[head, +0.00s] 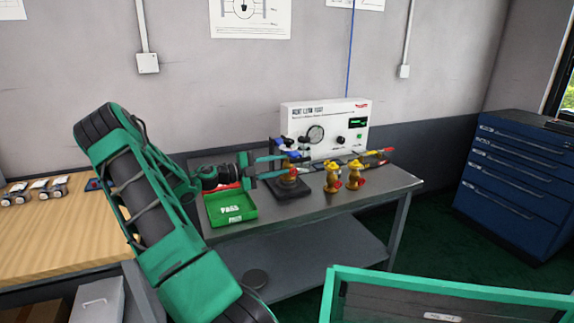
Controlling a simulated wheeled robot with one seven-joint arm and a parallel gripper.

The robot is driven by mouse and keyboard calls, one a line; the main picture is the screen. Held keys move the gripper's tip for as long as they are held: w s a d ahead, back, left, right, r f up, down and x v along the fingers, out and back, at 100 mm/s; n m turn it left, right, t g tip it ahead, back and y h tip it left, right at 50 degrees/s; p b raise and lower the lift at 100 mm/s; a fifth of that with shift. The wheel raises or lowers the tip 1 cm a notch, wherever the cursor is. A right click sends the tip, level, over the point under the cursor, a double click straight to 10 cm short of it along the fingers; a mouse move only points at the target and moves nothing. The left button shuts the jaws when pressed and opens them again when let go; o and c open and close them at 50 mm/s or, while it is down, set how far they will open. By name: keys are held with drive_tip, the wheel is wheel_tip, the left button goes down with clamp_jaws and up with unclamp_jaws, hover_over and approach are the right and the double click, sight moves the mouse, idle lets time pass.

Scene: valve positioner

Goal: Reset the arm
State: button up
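My green arm rises from the lower middle of the head view, bends at the upper left and reaches right. My gripper (277,167) is open, with its two green fingers apart and pointing right. It is in front of a blue-topped valve assembly on a dark stand (290,186) on the grey bench. The fingers overlap this assembly in the picture; I cannot tell whether they touch it. Nothing clearly shows as held between the fingers.
A green PASS tray (230,206) lies below my gripper. Two brass valves (343,177) stand on the grey bench (310,206), before a white test unit (328,130). A wooden table (60,235) is left, a blue drawer cabinet (515,180) right. A green-framed panel (450,285) fills the lower right.

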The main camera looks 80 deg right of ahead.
drive_tip(key=shift+w+a, duration=0.45)
drive_tip(key=shift+w, duration=0.15)
drive_tip(key=w+a+f+n+t+y, duration=0.1)
drive_tip(key=w+a+n+t+y, duration=0.15)
drive_tip(key=a+n, duration=0.45)
drive_tip(key=w+a+f+n+t+y, duration=0.2)
drive_tip(key=a+n+t, duration=0.2)
drive_tip(key=a, duration=0.5)
drive_tip(key=w+a+f+n+t+y, duration=0.1)
drive_tip(key=w+a+n+t+y, duration=0.15)
drive_tip(key=a+n, duration=0.4)
drive_tip(key=s+a+r+n+t+y, duration=0.1)
drive_tip(key=a+r+n+t+y, duration=0.1)
drive_tip(key=a+n, duration=0.7)
drive_tip(key=a+r+n+t+y, duration=0.1)
drive_tip(key=a+n+t+y, duration=0.1)
drive_tip(key=a+n, duration=0.8)
drive_tip(key=a+t, duration=0.1)
drive_tip(key=a, duration=0.6)
drive_tip(key=shift+s+a+r, duration=0.35)
drive_tip(key=shift+a, duration=0.05)
